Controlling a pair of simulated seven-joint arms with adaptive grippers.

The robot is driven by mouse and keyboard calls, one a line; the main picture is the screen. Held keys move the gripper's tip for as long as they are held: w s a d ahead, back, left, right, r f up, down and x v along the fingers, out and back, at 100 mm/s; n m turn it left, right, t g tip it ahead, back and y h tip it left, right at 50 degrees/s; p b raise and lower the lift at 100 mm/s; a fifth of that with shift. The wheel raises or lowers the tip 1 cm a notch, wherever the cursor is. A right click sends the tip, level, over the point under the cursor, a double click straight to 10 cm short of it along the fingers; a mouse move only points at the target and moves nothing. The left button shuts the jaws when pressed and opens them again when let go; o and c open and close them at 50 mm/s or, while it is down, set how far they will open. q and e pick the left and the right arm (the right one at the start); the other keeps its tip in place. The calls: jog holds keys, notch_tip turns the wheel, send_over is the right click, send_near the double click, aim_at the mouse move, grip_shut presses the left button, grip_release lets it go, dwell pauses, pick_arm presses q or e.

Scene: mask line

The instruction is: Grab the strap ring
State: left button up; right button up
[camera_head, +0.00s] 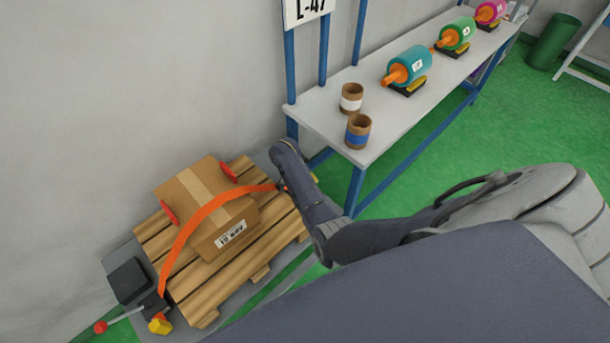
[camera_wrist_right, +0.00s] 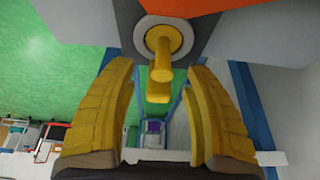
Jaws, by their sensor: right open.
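The orange strap (camera_head: 198,220) arches over a cardboard box (camera_head: 213,200) on a wooden pallet (camera_head: 262,243). Its right end meets the pallet's far right side, beside my right arm's end. In the right wrist view, a yellow peg-like part (camera_wrist_right: 160,70) sticks out of a round grey collar (camera_wrist_right: 178,37), below an orange surface (camera_wrist_right: 205,7); I cannot tell for sure whether this is the strap ring. My right gripper (camera_wrist_right: 160,80) is open, its yellow fingers on either side of the yellow part, apparently not closed on it. In the head view my arm hides most of this gripper. My left gripper is out of view.
A grey bench with blue legs (camera_head: 325,118) stands behind, close to my right arm. It carries two brown rolls (camera_head: 357,131) and several coloured spools (camera_head: 411,66). A dark box with a red-knobbed lever (camera_head: 100,327) sits at the pallet's left end. The wall is behind the pallet.

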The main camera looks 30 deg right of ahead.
jog(key=shift+d+f, duration=0.2)
jog(key=shift+f, duration=0.15)
jog(key=shift+o, duration=0.2)
grip_shut()
